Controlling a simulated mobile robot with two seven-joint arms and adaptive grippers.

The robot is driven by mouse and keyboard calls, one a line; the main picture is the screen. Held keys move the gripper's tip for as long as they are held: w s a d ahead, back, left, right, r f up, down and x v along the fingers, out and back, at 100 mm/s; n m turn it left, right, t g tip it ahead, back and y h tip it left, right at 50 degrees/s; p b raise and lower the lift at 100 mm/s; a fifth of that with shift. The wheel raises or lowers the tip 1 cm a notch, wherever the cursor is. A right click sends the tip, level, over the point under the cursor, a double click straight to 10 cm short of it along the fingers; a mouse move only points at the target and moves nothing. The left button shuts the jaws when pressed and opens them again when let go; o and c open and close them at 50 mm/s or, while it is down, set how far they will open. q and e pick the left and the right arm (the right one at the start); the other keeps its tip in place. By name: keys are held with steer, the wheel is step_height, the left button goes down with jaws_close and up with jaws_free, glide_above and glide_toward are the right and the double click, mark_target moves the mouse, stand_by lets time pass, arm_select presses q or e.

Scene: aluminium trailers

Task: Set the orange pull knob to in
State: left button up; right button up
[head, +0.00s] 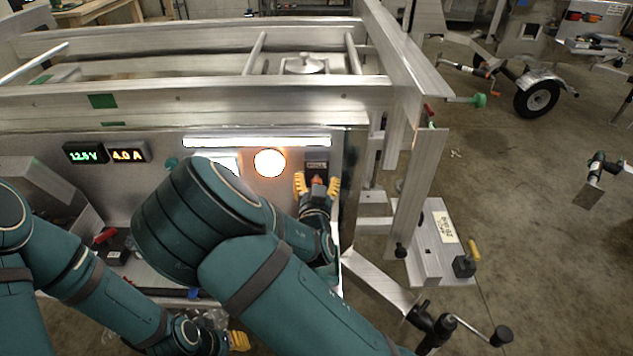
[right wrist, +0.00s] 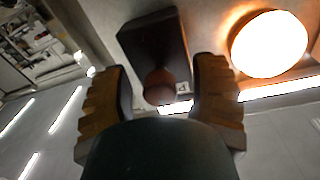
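The orange pull knob (head: 317,179) sits on a black housing (head: 316,166) at the right end of the trailer's front panel. In the right wrist view the knob (right wrist: 160,86) looks dark reddish-brown, at the lower end of the black housing (right wrist: 153,42). My right gripper (head: 316,184) is open, with one yellow finger on each side of the knob. In the right wrist view there are gaps between the fingers (right wrist: 162,85) and the knob. How far the knob stands out is hard to tell. My left gripper (head: 238,341) is low at the bottom; only a yellow finger shows clearly.
A lit round lamp (head: 269,163) is just left of the housing, under a bright light strip (head: 257,142). Two displays (head: 107,153) read 12.5 V and 4.0 A. A metal upright (head: 416,195) stands right of the panel. A green-tipped handle (head: 479,100) juts out farther right.

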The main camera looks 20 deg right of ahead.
steer(key=shift+s, duration=0.1)
steer(key=v, duration=1.2)
arm_select(q)
steer(key=shift+r, duration=0.1)
arm_select(e)
steer(key=shift+w, duration=0.2)
